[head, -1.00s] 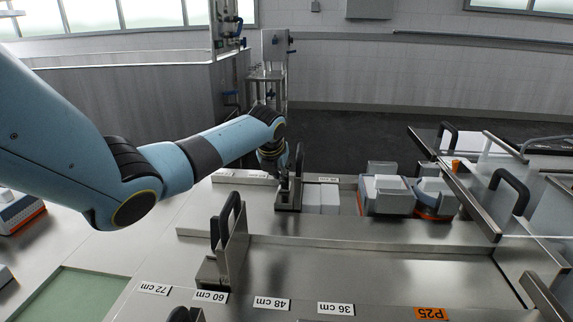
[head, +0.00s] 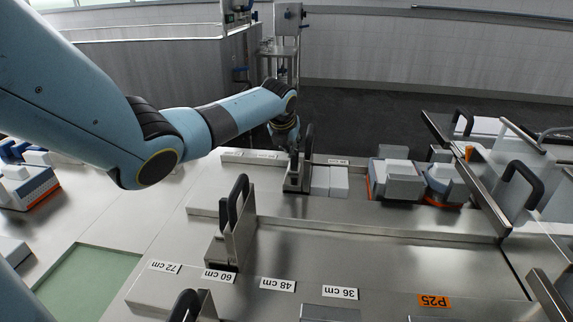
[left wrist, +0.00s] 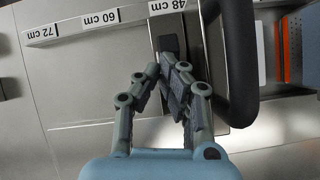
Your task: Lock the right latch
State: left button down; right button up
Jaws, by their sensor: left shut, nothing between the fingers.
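The latch at the far channel is a small metal block with a dark lever beside an upright plate with a black handle (head: 309,140). In the left wrist view its dark lever (left wrist: 170,44) lies just ahead of the fingertips, and the black handle (left wrist: 238,65) stands to the right. My left gripper (head: 292,158) is over this latch; its closed fingers show in the left wrist view (left wrist: 166,72), empty. They overlap the lever's near end; I cannot tell whether they touch it. Whether the latch is locked cannot be told. My right gripper is not in view.
A nearer metal plate with a black handle (head: 238,205) stands in front of the far channel. White blocks (head: 330,182) lie right of the far latch, with grey-and-orange devices (head: 396,180) beyond. An orange P25 label (head: 435,300) marks the near edge. A green panel (head: 88,280) is at the left.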

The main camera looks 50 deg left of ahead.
pick_arm(q)
jog(key=shift+r, duration=0.15)
jog(key=v, duration=1.1)
jog(key=shift+s+d+r, duration=0.15)
jog(key=shift+s+r, duration=0.1)
dwell(0.3)
